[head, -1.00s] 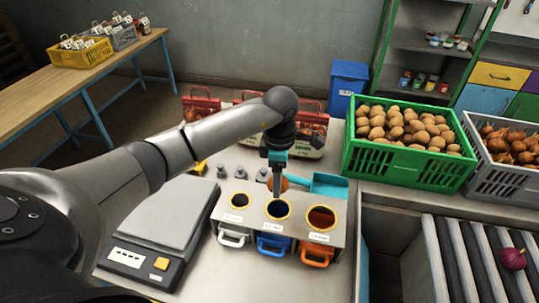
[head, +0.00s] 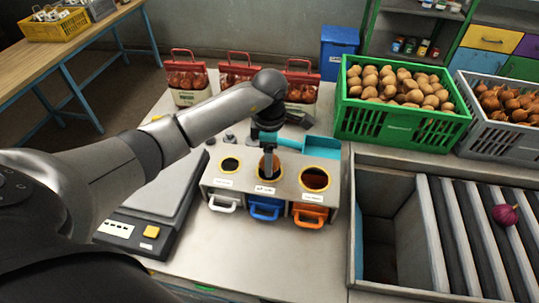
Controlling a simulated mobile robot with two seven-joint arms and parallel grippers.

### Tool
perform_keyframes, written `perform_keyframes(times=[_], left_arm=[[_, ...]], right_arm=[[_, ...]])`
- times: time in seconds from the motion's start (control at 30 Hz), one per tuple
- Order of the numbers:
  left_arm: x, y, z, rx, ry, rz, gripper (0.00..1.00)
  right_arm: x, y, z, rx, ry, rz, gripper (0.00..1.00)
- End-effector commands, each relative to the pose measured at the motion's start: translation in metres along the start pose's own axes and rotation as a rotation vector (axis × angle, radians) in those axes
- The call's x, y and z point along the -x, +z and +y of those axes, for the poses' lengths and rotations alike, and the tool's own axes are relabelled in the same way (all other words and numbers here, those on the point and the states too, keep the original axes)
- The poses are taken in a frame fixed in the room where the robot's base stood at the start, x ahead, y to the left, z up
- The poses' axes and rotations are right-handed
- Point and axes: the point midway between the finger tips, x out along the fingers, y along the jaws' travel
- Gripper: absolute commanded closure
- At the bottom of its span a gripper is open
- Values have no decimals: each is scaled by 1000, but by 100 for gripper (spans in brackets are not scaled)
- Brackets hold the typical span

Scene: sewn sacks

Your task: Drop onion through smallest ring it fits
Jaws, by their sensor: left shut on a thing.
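My left gripper (head: 268,172) is shut on a brown onion (head: 276,163), which shows on both sides of the finger. It holds the onion at the middle ring of the metal sizing box (head: 337,189); I cannot tell whether the onion is just above the opening or partly inside it. The gripper hides most of the middle ring. The left ring (head: 230,174) is the smallest and the right ring (head: 315,189) the largest; both openings are clear. White, blue (head: 265,208) and orange (head: 308,215) drawers sit below the rings. My right gripper is out of view.
A scale (head: 160,190) stands left of the box, a teal scoop (head: 308,145) behind it. Red-handled sacks (head: 188,97) stand at the back. A green crate (head: 400,125) and a grey crate are at right. A purple onion (head: 505,214) lies on the rollers.

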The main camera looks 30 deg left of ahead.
Motion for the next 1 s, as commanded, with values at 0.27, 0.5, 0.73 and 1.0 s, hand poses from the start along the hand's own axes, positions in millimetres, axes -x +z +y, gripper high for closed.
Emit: perform_keyframes(times=[0.27, 0.5, 0.73, 1.0], left_arm=[[-4, 0, 0, 0, 1, -1, 98], [-4, 0, 0, 0, 1, -1, 16], [-4, 0, 0, 0, 1, 0, 0], [3, 0, 1, -1, 2, 0, 0]], right_arm=[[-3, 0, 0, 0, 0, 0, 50], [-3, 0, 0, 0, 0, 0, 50], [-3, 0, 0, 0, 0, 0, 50], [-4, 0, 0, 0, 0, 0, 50]])
